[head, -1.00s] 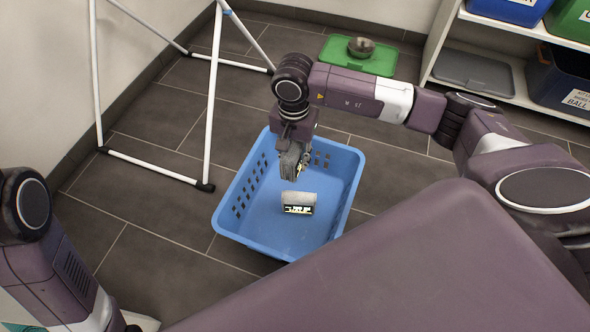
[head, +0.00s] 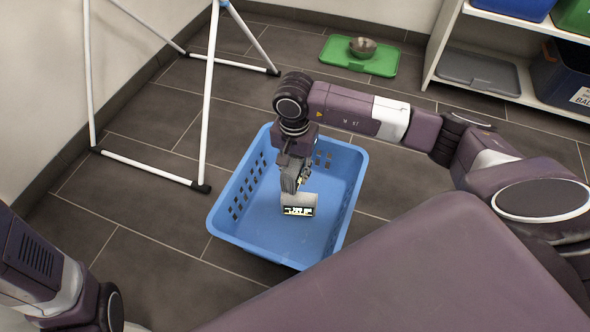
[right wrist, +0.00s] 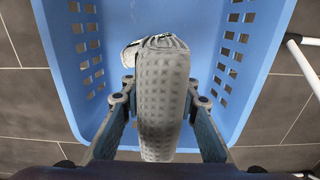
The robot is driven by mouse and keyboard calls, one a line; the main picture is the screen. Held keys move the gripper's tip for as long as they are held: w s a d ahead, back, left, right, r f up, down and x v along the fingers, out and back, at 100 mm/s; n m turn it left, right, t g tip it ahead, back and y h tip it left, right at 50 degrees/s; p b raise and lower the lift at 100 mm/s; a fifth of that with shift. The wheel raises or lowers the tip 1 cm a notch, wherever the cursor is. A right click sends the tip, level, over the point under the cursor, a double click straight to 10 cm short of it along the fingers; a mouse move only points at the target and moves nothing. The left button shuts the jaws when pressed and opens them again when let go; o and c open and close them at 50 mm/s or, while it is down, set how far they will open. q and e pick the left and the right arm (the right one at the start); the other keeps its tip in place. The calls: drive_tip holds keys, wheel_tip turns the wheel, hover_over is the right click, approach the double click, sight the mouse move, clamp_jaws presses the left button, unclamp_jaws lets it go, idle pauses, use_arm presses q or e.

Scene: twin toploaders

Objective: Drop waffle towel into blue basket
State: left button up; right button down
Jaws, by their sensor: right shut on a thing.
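The waffle towel (right wrist: 163,90) is a grey roll with a dimpled weave, between the two fingers of my right gripper (right wrist: 160,108). My right gripper is shut on it. In the head view my right gripper (head: 291,186) points down inside the blue basket (head: 234,236), above its floor; the towel is mostly hidden there by the fingers. A pale roll with a black-and-yellow label (head: 299,204) lies on the basket floor just below the gripper. Its edge shows behind the towel in the right wrist view (right wrist: 130,52). My left gripper is out of view.
A white drying rack frame (head: 205,110) stands left of the basket. A green lid with a metal bowl (head: 362,47) lies on the floor behind. A shelf (head: 448,40) with bins is at the back right.

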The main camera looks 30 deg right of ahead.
drive_tip(key=c, duration=1.4)
unclamp_jaws()
drive_tip(key=shift+r, duration=0.1)
wheel_tip(320, 180, up, 12)
drive_tip(key=shift+f, duration=0.1)
